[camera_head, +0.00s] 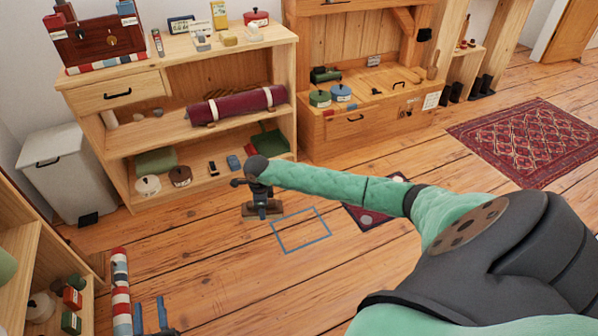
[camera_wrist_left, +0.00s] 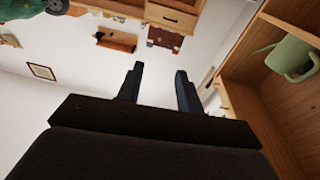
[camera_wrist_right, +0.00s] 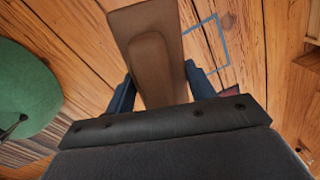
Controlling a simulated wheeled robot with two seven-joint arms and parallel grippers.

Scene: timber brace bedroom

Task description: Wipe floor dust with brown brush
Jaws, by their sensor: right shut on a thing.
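The brown brush (camera_head: 250,212) is low over the floor in the head view, left of the blue square outline (camera_head: 300,230). I cannot tell whether it touches the boards. My right gripper (camera_head: 263,203) is shut on it. In the right wrist view the brush (camera_wrist_right: 150,55) sits between the fingers, with the blue outline (camera_wrist_right: 226,42) to its right. No dust shows clearly in or around the outline. My left gripper (camera_head: 150,300) is open and empty at the lower left; its spread fingers also show in the left wrist view (camera_wrist_left: 159,70).
A wooden shelf unit (camera_head: 185,60) stands behind the brush, holding a green dustpan (camera_head: 270,143) at the bottom. A white bin (camera_head: 68,175) is at left. A small dark mat (camera_head: 365,218) lies right of the outline, partly behind my right arm. A red rug (camera_head: 525,140) lies farther right.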

